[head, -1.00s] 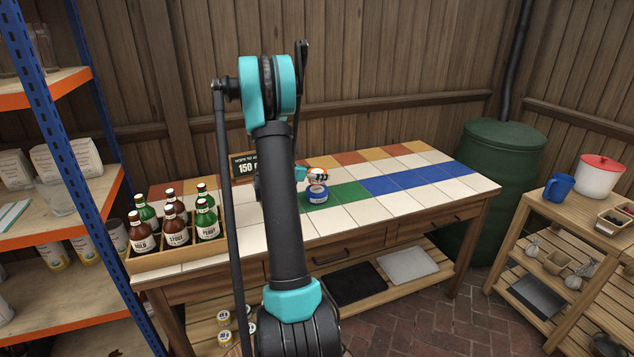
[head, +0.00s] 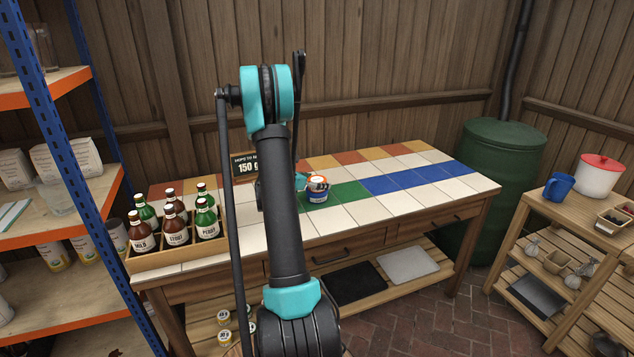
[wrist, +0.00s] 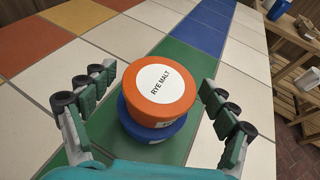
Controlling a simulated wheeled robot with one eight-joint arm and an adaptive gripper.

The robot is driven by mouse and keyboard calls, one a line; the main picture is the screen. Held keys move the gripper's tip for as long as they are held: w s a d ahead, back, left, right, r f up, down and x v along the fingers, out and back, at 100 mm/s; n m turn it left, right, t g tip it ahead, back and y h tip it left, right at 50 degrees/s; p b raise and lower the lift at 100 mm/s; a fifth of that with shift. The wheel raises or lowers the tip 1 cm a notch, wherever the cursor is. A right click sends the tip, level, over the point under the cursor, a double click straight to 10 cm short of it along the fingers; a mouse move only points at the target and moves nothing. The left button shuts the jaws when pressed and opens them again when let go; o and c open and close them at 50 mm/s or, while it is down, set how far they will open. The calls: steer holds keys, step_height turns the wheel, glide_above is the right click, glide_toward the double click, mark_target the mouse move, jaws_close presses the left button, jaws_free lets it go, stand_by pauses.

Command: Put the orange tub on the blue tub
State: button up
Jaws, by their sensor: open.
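In the head view the orange tub (head: 317,181) shows above the blue tub (head: 316,196) on the tiled table. My gripper (wrist: 154,98) is open, with one finger on each side of the orange tub and a gap to it on both sides. In the head view my arm hides most of the gripper (head: 303,182).
The tubs stand on the green tile strip (head: 346,190) of the table. A crate of bottles (head: 178,257) stands at the table's left end, and a small sign (head: 245,166) stands behind my arm. The tiles to the right are clear.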

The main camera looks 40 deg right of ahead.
steer(key=shift+a+r, duration=0.2)
steer(key=v, duration=1.2)
steer(key=s+a+f+m+t+y, duration=0.1)
steer(key=s+a+f+m+y, duration=0.2)
steer(key=s+a+m+y, duration=0.3)
steer(key=s+a+f+m+t+y, duration=0.1)
steer(key=s+a+f+m+y, duration=0.2)
steer(key=s+a+m+y, duration=0.4)
steer(key=s+a+m, duration=0.3)
steer(key=s+a, duration=0.3)
steer(key=a, duration=0.3)
steer(key=s+a+m, duration=0.3)
steer(key=s+a, duration=0.4)
steer(key=a, duration=0.3)
steer(key=shift+s+f+m, duration=0.15)
steer(key=shift+s+m, duration=0.15)
steer(key=shift+m, duration=0.1)
